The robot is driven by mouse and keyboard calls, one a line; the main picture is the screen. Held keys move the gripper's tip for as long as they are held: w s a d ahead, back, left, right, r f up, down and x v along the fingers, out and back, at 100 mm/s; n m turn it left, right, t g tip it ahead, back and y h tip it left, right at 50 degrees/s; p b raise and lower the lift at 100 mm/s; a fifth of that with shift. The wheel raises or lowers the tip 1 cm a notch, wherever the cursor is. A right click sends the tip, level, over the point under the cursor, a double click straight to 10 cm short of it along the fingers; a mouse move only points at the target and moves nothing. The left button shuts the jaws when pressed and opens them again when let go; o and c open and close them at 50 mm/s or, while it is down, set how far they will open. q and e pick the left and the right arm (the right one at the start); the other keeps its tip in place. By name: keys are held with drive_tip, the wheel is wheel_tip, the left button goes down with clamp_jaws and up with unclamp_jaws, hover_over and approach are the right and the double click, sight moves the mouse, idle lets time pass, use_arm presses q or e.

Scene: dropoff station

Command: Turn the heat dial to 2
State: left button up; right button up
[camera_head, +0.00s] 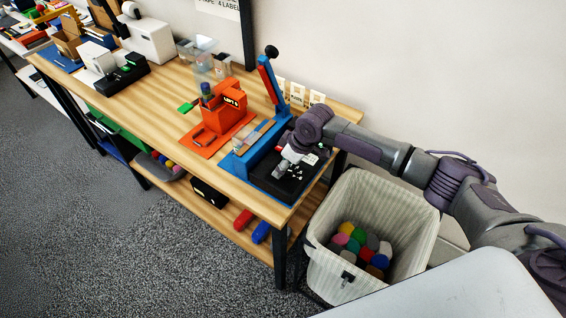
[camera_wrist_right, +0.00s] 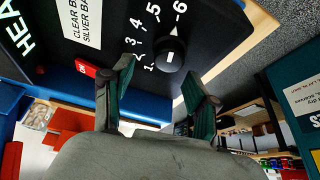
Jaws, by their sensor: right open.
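The heat dial (camera_wrist_right: 171,53) is a round black knob with a short white mark, on a black panel with white numbers 1 to 6 in the right wrist view. I cannot tell which number it is set to. The panel belongs to a blue sealer (camera_head: 240,164) at the table's near right end. In the head view my right gripper (camera_head: 290,160) is low over the black panel; the dial is too small to tell there. In the wrist view its open, empty fingers (camera_wrist_right: 158,70) are spread, their tips near the dial's lower sides. I cannot tell whether they touch it. My left gripper is out of view.
A red switch (camera_wrist_right: 86,69) sits on the panel beside the numbers. An orange holder (camera_head: 222,115) stands left of the sealer. The sealer's lever (camera_head: 270,80) is raised. A bin (camera_head: 335,275) with colourful items stands on the floor right of the table.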

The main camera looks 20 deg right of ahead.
drive_tip(key=shift+w+a+f, duration=0.1)
drive_tip(key=shift+f, duration=0.3)
drive_tip(key=shift+c, duration=0.4)
drive_tip(key=shift+a, duration=0.1)
clamp_jaws()
drive_tip(key=shift+a, duration=0.1)
drive_tip(key=shift+f, duration=0.1)
